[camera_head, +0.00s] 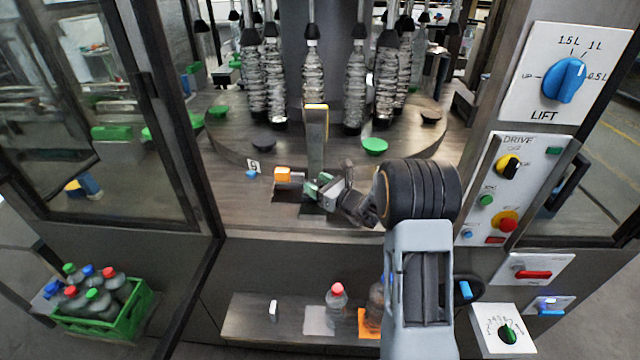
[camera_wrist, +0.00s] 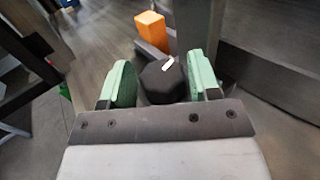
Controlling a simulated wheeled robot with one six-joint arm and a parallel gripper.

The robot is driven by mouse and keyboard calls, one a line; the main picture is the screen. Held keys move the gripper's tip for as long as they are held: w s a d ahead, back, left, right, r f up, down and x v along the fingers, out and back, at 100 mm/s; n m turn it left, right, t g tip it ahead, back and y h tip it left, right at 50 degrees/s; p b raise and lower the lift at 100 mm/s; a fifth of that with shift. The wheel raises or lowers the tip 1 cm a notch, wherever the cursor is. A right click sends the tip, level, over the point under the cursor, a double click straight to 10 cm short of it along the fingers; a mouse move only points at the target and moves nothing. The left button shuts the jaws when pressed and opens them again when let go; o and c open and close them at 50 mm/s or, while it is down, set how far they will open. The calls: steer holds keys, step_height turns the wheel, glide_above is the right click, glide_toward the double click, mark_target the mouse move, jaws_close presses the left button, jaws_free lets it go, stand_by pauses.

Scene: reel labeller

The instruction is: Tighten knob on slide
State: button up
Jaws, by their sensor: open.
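In the wrist view a dark, faceted knob (camera_wrist: 160,82) with a white mark on top sits between the green finger pads of my gripper (camera_wrist: 162,88). The jaws are open, one pad on each side of the knob. A gap shows at the left pad; the right pad is very near the knob, and I cannot tell if it touches. Behind the knob is a dark grey piece, seemingly part of the slide (camera_wrist: 149,52), with an orange block (camera_wrist: 151,27). In the head view my gripper (camera_head: 318,190) is beside the orange block (camera_head: 283,174); the knob is not clearly visible there.
An upright post (camera_head: 316,135) stands just behind my gripper. Clear bottles (camera_head: 312,75) hang around the carousel (camera_head: 230,130) behind it. A control panel (camera_head: 510,185) is at right. A lower shelf (camera_head: 255,318) holds a bottle (camera_head: 337,297). A green crate (camera_head: 105,325) stands at left.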

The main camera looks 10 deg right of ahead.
steer(key=c, duration=0.6)
steer(key=shift+a+f+m+t+h+b, duration=0.1)
steer(key=shift+f+m+t+h+b, duration=0.5)
steer(key=shift+b, duration=0.55)
steer(key=shift+c, duration=0.2)
steer(key=shift+r+m+h+b, duration=0.25)
steer(key=shift+m+h+b, duration=0.05)
steer(key=shift+h+b, duration=0.35)
steer(key=shift+s+r+m+t+h+b, duration=0.1)
steer(key=shift+r+m+t+h+b, duration=0.2)
steer(key=shift+m+t+h+b, duration=0.5)
steer(key=o, duration=0.6)
steer(key=shift+o, duration=0.2)
